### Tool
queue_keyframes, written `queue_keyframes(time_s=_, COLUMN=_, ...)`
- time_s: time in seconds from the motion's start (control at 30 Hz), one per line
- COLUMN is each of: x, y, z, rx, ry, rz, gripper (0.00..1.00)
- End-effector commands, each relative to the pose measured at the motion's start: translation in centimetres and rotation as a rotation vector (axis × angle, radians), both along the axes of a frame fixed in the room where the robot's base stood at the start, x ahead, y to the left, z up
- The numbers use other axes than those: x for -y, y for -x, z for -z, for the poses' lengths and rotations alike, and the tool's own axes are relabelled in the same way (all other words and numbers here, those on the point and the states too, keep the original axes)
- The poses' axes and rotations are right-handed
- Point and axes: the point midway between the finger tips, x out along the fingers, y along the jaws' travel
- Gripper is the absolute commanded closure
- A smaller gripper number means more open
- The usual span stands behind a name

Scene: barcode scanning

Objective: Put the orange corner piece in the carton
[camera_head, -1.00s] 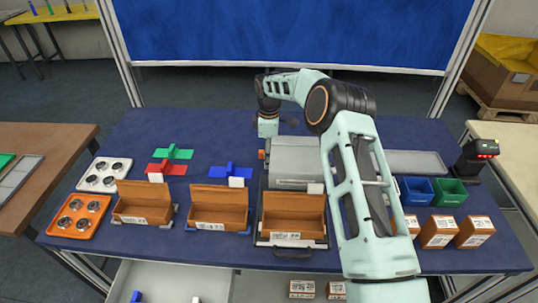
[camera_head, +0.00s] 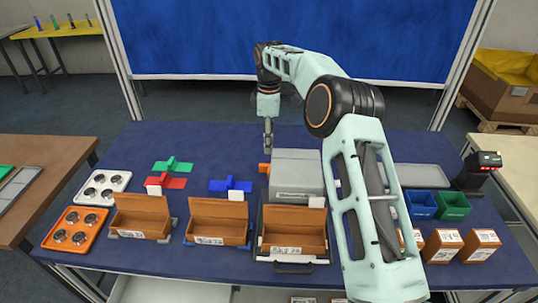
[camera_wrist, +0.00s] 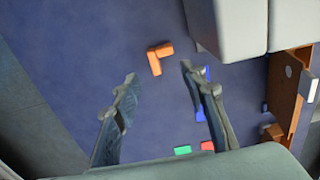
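The orange corner piece (camera_wrist: 155,60) is a small L-shape lying flat on the blue table top in the wrist view. In the head view a bit of it (camera_head: 264,168) shows at the left side of a grey box (camera_head: 297,174). My gripper (camera_wrist: 158,72) is open and empty, pointing down above the table, with the piece just beyond and between its fingertips in the wrist view. In the head view my gripper (camera_head: 268,146) is behind the piece. Three open brown cartons stand along the front: left (camera_head: 142,224), middle (camera_head: 217,228) and right (camera_head: 293,240).
Green (camera_head: 173,166), red (camera_head: 166,182) and blue (camera_head: 230,186) pieces lie left of the grey box. Orange (camera_head: 74,241) and white (camera_head: 102,194) trays hold metal parts. Blue (camera_head: 421,204) and green (camera_head: 453,205) bins and a scanner (camera_head: 482,172) stand right. Table space behind the coloured pieces is clear.

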Motion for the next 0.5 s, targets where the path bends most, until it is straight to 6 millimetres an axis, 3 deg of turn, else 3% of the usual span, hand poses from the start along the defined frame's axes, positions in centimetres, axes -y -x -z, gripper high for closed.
queue_keyframes(time_s=0.1, x=-0.9, y=-0.6, z=1.6, rx=0.0, ry=0.001, rz=0.0, gripper=0.68)
queue_keyframes(time_s=0.33, x=-2.1, y=-1.0, z=2.3, rx=0.001, ry=0.001, rz=-0.008, gripper=0.68)
queue_keyframes(time_s=0.5, x=-2.0, y=-1.0, z=4.8, rx=-0.003, ry=0.001, rz=-0.008, gripper=0.68)
